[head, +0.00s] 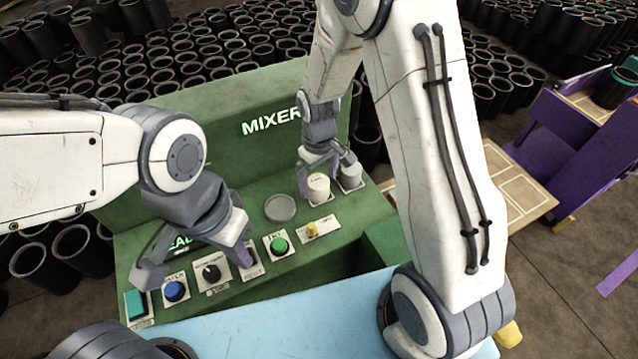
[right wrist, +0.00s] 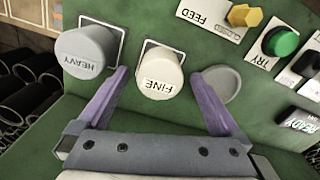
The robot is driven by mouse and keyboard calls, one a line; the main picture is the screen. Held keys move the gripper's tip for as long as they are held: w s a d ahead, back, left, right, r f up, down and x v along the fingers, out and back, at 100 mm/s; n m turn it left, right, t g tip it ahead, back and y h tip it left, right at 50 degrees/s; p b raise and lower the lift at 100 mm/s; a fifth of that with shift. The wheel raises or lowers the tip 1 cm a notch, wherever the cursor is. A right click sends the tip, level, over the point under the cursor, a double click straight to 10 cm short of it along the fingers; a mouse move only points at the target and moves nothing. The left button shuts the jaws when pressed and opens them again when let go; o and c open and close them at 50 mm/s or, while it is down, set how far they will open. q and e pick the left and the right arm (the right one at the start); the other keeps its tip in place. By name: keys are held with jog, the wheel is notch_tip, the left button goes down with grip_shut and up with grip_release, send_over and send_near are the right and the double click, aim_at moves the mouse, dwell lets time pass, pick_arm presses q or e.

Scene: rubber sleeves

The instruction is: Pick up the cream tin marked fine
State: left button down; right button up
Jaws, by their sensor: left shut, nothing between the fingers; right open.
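The cream tin marked FINE (right wrist: 160,78) stands in a white-framed square on the green panel. It also shows in the head view (head: 318,187), just below my right gripper (head: 324,181). In the right wrist view my right gripper (right wrist: 160,84) is open, with one purple finger on each side of the tin. Gaps show between fingers and tin, so they seem apart. The grey tin marked HEAVY (right wrist: 87,54) stands beside it, outside the left finger. My left gripper (head: 244,256) is shut and empty over the front row of controls, partly hiding one.
The panel carries a round grey disc (head: 280,208), a green button (head: 279,245), a yellow FEED knob (head: 312,230), a black dial (head: 211,273) and a blue button (head: 174,291). A MIXER sign (head: 270,122) stands behind. Black sleeves (head: 200,70) crowd the back.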

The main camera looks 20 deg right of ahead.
jog(key=shift+f, duration=1.1)
grip_shut()
jog(key=shift+r, duration=0.1)
